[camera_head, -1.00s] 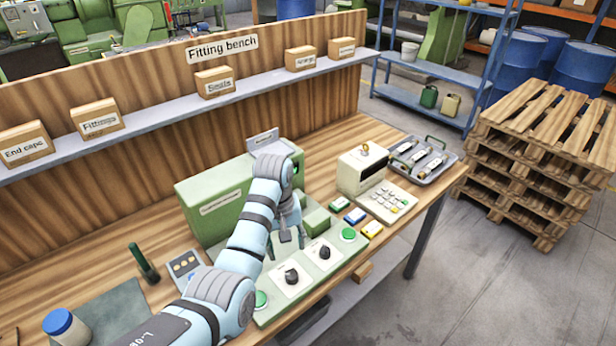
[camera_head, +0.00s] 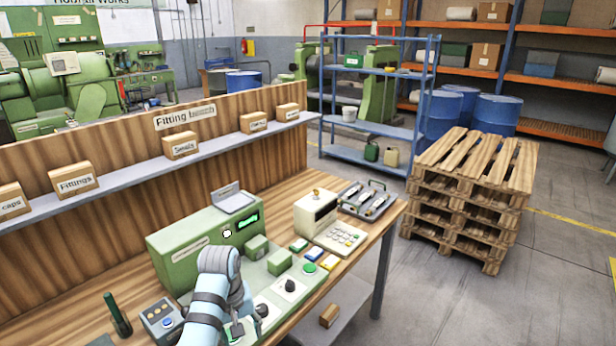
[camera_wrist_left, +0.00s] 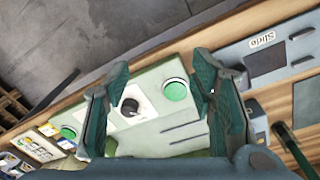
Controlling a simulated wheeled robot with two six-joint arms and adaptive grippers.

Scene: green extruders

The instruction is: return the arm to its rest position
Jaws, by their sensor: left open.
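My left arm (camera_head: 215,285) comes in from the bottom of the head view, bent over the front of the green machine. Its gripper is mostly hidden behind the arm there. In the left wrist view my left gripper (camera_wrist_left: 160,90) is open, its two dark green fingers wide apart with nothing between them but the panel below. Under it lie a green button (camera_wrist_left: 175,89) and a black knob (camera_wrist_left: 130,106) on a pale panel. My right gripper is in neither view.
The green machine (camera_head: 190,252) stands on the wooden bench, with a cream keypad device (camera_head: 315,213) and a metal tray (camera_head: 345,203) to its right. A dark green upright cylinder (camera_head: 117,315) and a small switch box (camera_head: 160,318) stand at left. Stacked pallets (camera_head: 470,215) are beyond the bench.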

